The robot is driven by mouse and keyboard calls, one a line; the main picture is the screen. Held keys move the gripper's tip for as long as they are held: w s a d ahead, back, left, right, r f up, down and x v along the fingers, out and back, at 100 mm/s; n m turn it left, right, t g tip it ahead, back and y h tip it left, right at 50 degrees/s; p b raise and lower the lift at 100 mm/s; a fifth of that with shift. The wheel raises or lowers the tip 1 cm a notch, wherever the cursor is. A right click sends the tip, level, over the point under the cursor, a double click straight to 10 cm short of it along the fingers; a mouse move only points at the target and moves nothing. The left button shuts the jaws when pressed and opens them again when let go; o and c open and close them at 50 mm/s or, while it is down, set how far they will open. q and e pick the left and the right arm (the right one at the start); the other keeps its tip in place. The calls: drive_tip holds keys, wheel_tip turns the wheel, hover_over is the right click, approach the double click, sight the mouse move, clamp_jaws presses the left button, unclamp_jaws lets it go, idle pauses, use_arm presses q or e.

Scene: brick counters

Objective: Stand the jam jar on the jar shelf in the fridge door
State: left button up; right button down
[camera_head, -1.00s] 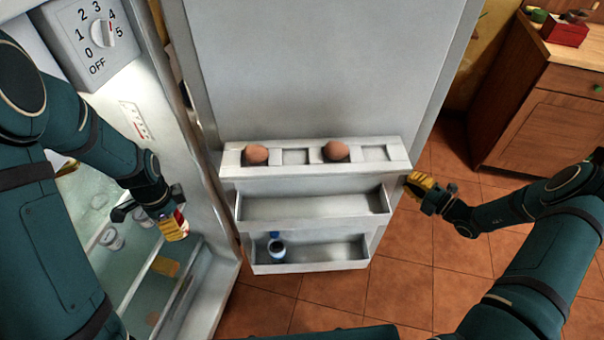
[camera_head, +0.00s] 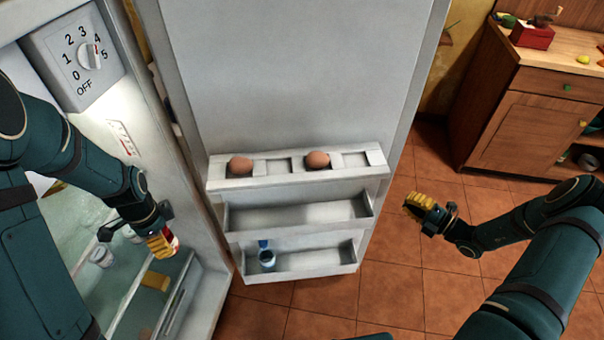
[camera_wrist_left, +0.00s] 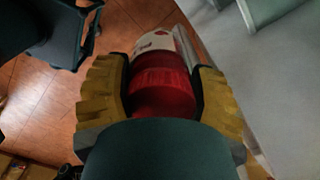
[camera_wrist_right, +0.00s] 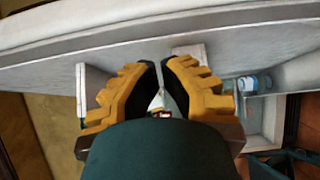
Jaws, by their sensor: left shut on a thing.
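The jam jar (camera_wrist_left: 160,85), red with a whitish part at its far end, is held between the yellow fingers of my left gripper (camera_head: 160,240). In the head view the jar (camera_head: 172,236) is partly hidden by the fingers, in front of the open fridge interior and left of the door. The open door carries an egg rack (camera_head: 253,168), an empty middle shelf (camera_head: 298,213) and a bottom shelf (camera_head: 315,262). I cannot tell which one is the jar shelf. My right gripper (camera_head: 420,208) is empty, its fingertips almost together, right of the door and apart from it.
Two eggs (camera_head: 240,165) sit in the egg rack. A bottle with a blue top (camera_head: 267,258) stands at the left of the bottom shelf; the rest of that shelf is clear. Small containers (camera_head: 102,257) stand inside the fridge. A wooden counter (camera_head: 530,110) is at the right.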

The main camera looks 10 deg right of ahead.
use_arm(q)
drive_tip(key=shift+w+a, duration=0.1)
drive_tip(key=shift+w, duration=0.1)
use_arm(e)
drive_tip(key=shift+v, duration=2.75)
use_arm(q)
drive_tip(key=shift+r, duration=0.1)
use_arm(e)
drive_tip(key=shift+w+f, duration=0.1)
drive_tip(key=shift+f, duration=0.05)
